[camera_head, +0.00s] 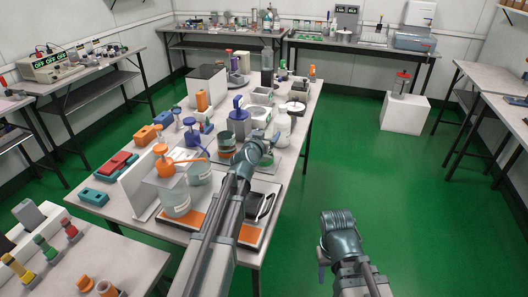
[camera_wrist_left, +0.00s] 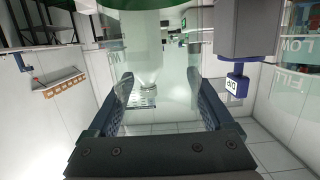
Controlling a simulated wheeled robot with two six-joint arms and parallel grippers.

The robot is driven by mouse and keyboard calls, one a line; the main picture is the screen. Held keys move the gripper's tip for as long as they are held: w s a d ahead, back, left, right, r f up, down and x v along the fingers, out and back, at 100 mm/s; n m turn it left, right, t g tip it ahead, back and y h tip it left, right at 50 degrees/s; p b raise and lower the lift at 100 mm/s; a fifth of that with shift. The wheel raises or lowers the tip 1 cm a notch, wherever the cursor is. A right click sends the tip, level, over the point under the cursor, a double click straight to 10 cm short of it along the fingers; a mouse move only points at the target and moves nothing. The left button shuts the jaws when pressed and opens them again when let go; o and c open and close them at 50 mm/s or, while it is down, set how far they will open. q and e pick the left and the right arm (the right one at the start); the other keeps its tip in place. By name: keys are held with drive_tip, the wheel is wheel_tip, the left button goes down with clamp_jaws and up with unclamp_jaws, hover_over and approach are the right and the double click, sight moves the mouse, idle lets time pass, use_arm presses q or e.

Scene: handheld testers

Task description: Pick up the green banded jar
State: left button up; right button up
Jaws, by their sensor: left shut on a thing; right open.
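In the left wrist view a clear glass jar (camera_wrist_left: 150,62) stands between my two fingers, with a strip of green at the top edge of the picture. My left gripper (camera_wrist_left: 160,108) is shut on this jar, one finger on each side. In the head view my left gripper (camera_head: 262,146) reaches over the middle of the crowded table; my arm hides most of what it holds. My right gripper (camera_head: 337,240) is open over the green floor, to the right of the table, away from the objects. Its fingers hardly show.
The table (camera_head: 158,233) is crowded. Clear containers with orange tops (camera_head: 175,195) stand left of my left arm, a blue-topped pot (camera_head: 238,120) beyond.

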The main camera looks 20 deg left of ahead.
use_arm(q)
clamp_jaws()
drive_tip(key=shift+r, duration=0.15)
wheel_tip(320, 180, up, 10)
drive_tip(key=p, duration=1)
